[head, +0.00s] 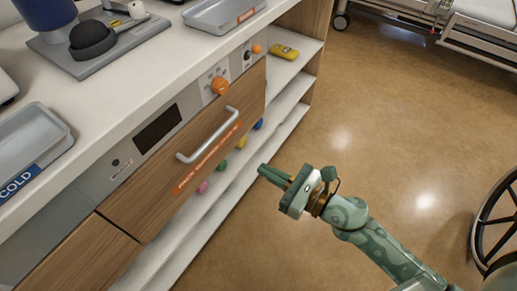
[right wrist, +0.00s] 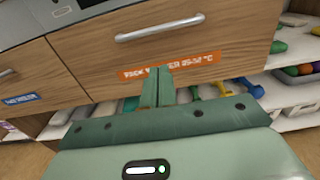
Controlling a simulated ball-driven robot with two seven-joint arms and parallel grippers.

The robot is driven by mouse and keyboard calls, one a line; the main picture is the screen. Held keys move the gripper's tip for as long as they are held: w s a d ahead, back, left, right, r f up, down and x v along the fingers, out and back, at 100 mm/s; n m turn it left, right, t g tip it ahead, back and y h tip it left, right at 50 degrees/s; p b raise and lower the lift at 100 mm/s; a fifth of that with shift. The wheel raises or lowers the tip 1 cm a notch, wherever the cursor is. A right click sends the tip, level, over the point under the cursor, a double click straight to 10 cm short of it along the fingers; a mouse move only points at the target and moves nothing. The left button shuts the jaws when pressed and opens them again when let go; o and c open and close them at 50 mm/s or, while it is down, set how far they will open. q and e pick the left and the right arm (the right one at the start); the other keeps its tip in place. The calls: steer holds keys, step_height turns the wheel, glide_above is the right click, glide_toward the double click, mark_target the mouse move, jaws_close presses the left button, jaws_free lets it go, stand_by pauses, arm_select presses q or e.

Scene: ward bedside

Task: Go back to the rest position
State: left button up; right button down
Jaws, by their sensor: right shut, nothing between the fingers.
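My right gripper (head: 273,176) is the green one at the centre of the head view, with its arm coming from the lower right. It is shut and empty, in the air in front of the cabinet. In the right wrist view its closed fingers (right wrist: 157,88) point toward the wooden drawer (right wrist: 180,45). The fingertips overlap the orange label in that picture; I see no grip on the drawer handle (right wrist: 160,28). My left gripper is not in view.
Open shelves hold a yellow device (head: 284,51) and colourful dumbbells. A grey tray (head: 30,143) lies on the counter. A wheel (head: 496,225) stands at right. Brown floor (head: 370,120) is clear between.

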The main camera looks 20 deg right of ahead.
steer(key=s+d+f+m+g+h+p, duration=0.1)
steer(key=d+f+m+h, duration=0.25)
steer(key=f+m, duration=0.55)
steer(key=s+d+f+m+g+h+p, duration=0.1)
steer(key=d+f+m+h, duration=0.2)
steer(key=d+f+m, duration=0.5)
steer(key=s+d+f+m+g+h+p, duration=0.1)
steer(key=s+f+m+g+h+p, duration=0.25)
steer(key=s+f+m, duration=0.6)
steer(key=s+d+f+m+g+h+p, duration=0.2)
steer(key=s+m+g+p, duration=0.7)
steer(key=s, duration=1.4)
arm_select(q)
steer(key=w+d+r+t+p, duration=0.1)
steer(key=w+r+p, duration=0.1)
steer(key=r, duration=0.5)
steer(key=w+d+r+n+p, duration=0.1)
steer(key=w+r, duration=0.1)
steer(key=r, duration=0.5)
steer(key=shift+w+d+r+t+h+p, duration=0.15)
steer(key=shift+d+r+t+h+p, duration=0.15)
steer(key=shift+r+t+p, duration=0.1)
arm_select(e)
steer(key=s+a+r+m, duration=0.1)
steer(key=s+a+m, duration=0.1)
steer(key=s, duration=0.5)
steer(key=s+a+r+m+y, duration=0.1)
steer(key=s+m, duration=0.1)
steer(key=s, duration=0.5)
steer(key=shift+a+r, duration=0.4)
